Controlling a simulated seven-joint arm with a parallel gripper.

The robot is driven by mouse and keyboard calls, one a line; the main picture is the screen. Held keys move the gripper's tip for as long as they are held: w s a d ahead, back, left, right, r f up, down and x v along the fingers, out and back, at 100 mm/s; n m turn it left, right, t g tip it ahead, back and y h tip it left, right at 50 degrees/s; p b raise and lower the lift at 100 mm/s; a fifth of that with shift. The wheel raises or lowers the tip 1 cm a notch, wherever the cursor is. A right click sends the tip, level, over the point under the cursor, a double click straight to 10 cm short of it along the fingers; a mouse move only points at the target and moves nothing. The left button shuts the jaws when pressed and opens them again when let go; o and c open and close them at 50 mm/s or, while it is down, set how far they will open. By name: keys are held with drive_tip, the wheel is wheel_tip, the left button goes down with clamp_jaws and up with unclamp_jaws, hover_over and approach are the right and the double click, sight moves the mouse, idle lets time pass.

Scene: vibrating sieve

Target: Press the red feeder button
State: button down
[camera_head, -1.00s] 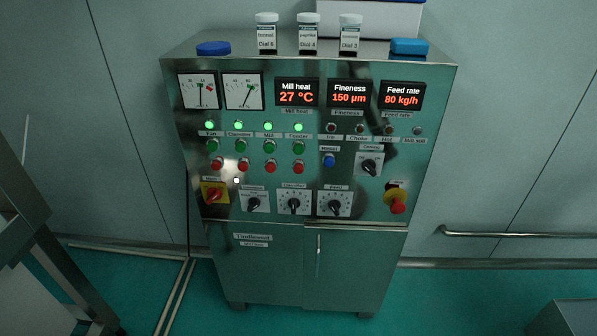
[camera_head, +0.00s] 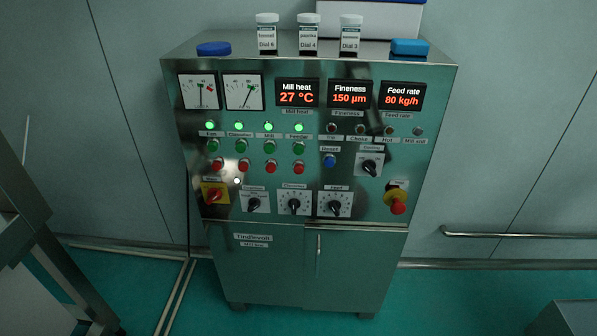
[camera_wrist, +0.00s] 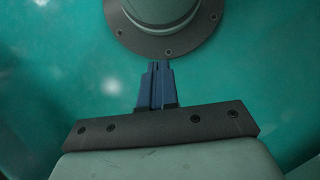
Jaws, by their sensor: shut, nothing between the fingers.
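The red feeder button (camera_head: 298,168) is the rightmost red button in the lower button row of the control cabinet, in the head view. The green feeder button (camera_head: 298,148) is above it, and the feeder lamp (camera_head: 299,127) above that glows green. My gripper (camera_wrist: 158,64) shows only in the wrist view, with its blue fingers shut and empty. It points at a grey round flange and column above the green floor. It is not in the head view, and the panel is not in the wrist view, so their distance cannot be told.
Other red buttons (camera_head: 271,167) sit close to the left of the feeder button. Rotary dials (camera_head: 295,204) lie below, a blue reset button (camera_head: 329,161) to the right, and a red emergency stop (camera_head: 398,206) at lower right. Jars (camera_head: 308,36) stand on the cabinet top.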

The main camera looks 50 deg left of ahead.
drive_tip(key=w+a+r+n+t, duration=0.2)
drive_tip(key=a+r, duration=0.1)
drive_tip(key=a, duration=0.6)
drive_tip(key=w+a+r+n+t, duration=0.1)
drive_tip(key=w+a+r+n, duration=0.2)
drive_tip(key=a, duration=0.5)
drive_tip(key=w+a+r+n+t, duration=0.2)
drive_tip(key=a+r, duration=0.1)
drive_tip(key=a, duration=0.6)
drive_tip(key=s+a+r+n+t+y, duration=0.1)
drive_tip(key=s+a+r+n+t, duration=0.15)
drive_tip(key=a+r, duration=0.85)
drive_tip(key=s+a+r+n+t+y, duration=0.1)
drive_tip(key=s+a+r+n+t, duration=0.2)
drive_tip(key=a+r, duration=0.8)
drive_tip(key=a+r+n+t+y, duration=0.1)
drive_tip(key=a+r+n+t, duration=0.35)
drive_tip(key=a, duration=0.75)
drive_tip(key=w+r+n+t, duration=0.2)
drive_tip(key=w+r+t, duration=0.1)
drive_tip(key=r, duration=0.5)
drive_tip(key=w+a+r+n+t+h, duration=0.1)
drive_tip(key=w+r+n+t, duration=0.1)
drive_tip(key=w+r, duration=0.3)
wheel_tip(320, 180, up, 3)
drive_tip(key=shift+a+r+n+t, duration=0.15)
drive_tip(key=shift+a+n+t, duration=0.15)
drive_tip(key=shift+t, duration=0.3)
drive_tip(key=shift+w+a, duration=0.1)
